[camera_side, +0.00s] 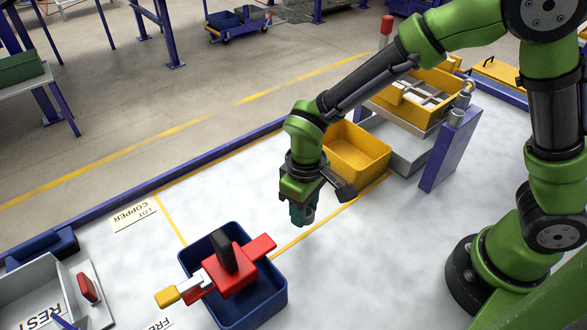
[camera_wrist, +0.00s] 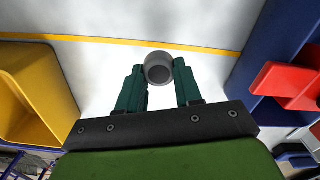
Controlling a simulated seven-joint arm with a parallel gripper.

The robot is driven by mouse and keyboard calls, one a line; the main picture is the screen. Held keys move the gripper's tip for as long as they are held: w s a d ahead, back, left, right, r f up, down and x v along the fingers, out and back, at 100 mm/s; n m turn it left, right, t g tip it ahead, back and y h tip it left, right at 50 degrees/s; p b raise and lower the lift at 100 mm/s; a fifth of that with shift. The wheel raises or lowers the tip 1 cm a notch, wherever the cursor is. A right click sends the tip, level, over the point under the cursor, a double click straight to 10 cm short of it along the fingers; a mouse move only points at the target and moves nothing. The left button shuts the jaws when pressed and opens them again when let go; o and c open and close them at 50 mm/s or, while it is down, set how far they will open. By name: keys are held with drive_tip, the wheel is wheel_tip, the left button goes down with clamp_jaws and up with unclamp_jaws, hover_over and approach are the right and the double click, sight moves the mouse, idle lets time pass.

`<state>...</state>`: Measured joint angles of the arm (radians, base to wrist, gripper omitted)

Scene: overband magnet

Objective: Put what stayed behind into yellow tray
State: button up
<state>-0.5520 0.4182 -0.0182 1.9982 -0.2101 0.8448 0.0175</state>
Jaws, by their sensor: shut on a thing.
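My gripper (camera_side: 302,214) is shut on a small grey round piece (camera_wrist: 158,66), which shows end-on between the two green fingertips in the wrist view. In the side view the held piece is hidden by the fingers. The gripper hangs above the white table, between the yellow tray and the blue bin. The yellow tray (camera_side: 368,172) stands to the right of and behind my gripper in the side view, and its visible inside looks empty. It also shows at the left edge of the wrist view (camera_wrist: 42,88).
A grey REST box (camera_side: 30,285) stands at left. A blue post (camera_side: 445,155) and a raised yellow box (camera_side: 432,88) stand right of the tray.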

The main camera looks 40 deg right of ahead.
drive_tip(key=s+d, duration=0.1)
drive_tip(key=s, duration=0.1)
drive_tip(key=s+d, duration=0.2)
drive_tip(key=s, duration=0.1)
drive_tip(key=s+d+r, duration=0.1)
drive_tip(key=s, duration=0.1)
drive_tip(key=shift+s+d, duration=0.5)
drive_tip(key=shift+d, duration=0.15)
drive_tip(key=w+d+r+m, duration=0.5)
drive_tip(key=w+d, duration=0.4)
drive_tip(key=w, duration=0.3)
wheel_tip(320, 180, up, 8)
drive_tip(key=m, duration=0.3)
hover_over(348, 152)
drive_tip(key=s+a, duration=0.2)
drive_tip(key=a, duration=0.1)
drive_tip(key=f, duration=1.7)
drive_tip(key=shift+s+a+f, duration=0.1)
drive_tip(key=shift+s+f, duration=0.1)
drive_tip(key=shift+s, duration=0.05)
drive_tip(key=o, duration=1)
drive_tip(key=shift+f, duration=0.15)
